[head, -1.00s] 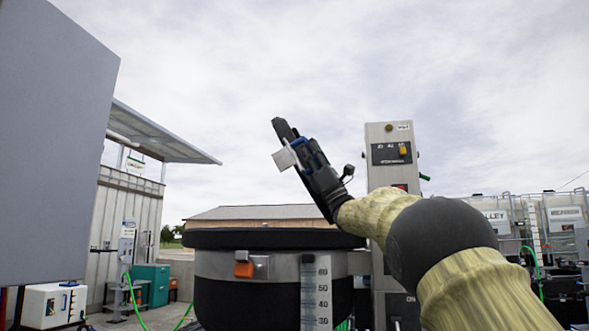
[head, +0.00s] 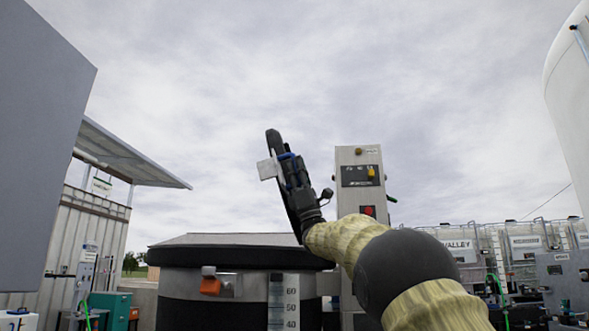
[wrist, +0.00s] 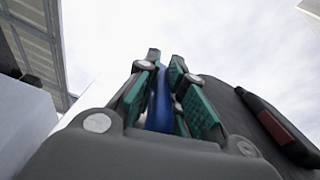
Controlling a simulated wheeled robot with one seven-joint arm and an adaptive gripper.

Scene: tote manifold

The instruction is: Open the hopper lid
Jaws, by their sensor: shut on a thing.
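The hopper is a dark tank with a thick black rim (head: 235,255), a metal band and an orange latch (head: 210,285) on its front. A dark, narrow, curved piece (head: 272,140), seemingly the hopper lid seen nearly edge-on, stands steeply above the rim, with a pale plate (head: 267,168) at its upper left. My gripper (head: 291,172) is up beside it. In the wrist view my gripper (wrist: 165,80) has its green pads closed around a blue bar (wrist: 160,100), seemingly the lid's handle. The lid's hinge and the hopper's inside are hidden.
A grey control post (head: 358,155) with a yellow knob and red button stands right of my gripper, behind my arm. A large grey panel (head: 40,120) fills the left. White tanks (head: 455,242) stand at the back right. Above is open sky.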

